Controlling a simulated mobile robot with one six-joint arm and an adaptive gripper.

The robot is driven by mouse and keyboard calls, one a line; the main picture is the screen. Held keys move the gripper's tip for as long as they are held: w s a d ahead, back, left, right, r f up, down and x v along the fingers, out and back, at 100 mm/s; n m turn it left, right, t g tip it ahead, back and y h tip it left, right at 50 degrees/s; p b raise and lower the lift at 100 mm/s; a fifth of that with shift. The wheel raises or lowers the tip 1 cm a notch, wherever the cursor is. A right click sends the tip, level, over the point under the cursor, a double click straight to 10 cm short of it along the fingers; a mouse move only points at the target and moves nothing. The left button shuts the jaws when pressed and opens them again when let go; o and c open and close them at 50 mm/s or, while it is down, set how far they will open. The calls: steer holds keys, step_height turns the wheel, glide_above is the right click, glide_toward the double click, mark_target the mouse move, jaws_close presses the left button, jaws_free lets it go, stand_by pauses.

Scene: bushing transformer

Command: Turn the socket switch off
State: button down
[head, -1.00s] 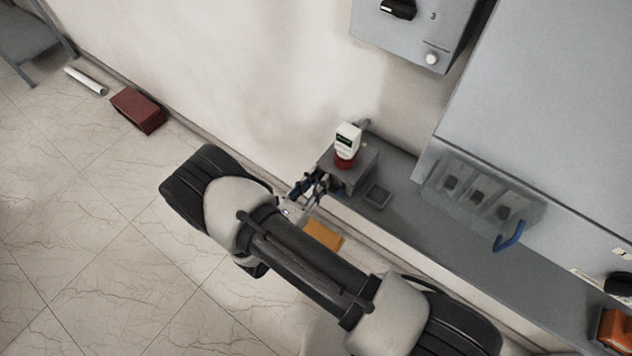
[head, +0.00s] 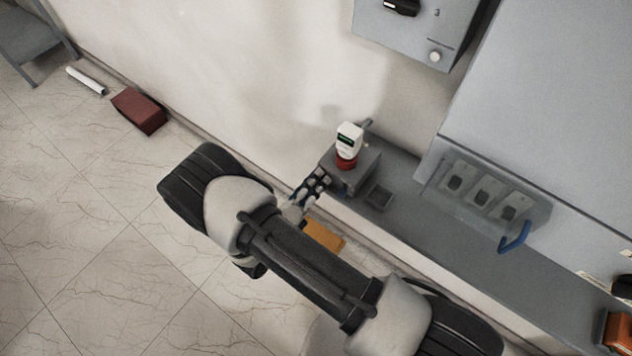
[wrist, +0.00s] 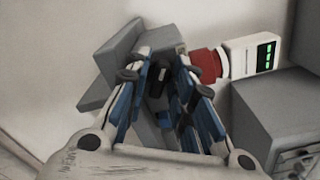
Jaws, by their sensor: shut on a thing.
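The grey socket box (head: 359,169) stands on the ledge against the wall. A red plug (head: 346,162) with a white meter (head: 349,140) on it sits on top of the box. The meter's dark display shows green marks, clearer in the wrist view (wrist: 265,55). A black switch knob (wrist: 159,82) sits on the box's side, between my fingers. My gripper (head: 320,180) reaches the box's left side; in the wrist view its blue-padded fingers (wrist: 160,66) are shut on the knob, one on each side. The knob is partly hidden, so I cannot read its position.
A grey cabinet with a black handle (head: 402,7) hangs above. A dark red block (head: 138,111) is on the open floor.

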steer(key=n, duration=0.5)
steer(key=shift+d+f+n, duration=0.1)
steer(key=shift+f+n, duration=0.1)
steer(key=shift+n, duration=0.2)
stand_by(0.4)
steer(key=c, duration=1.6)
jaws_free()
steer(key=shift+c, duration=0.2)
steer(key=shift+s, duration=0.1)
steer(key=v, duration=0.8)
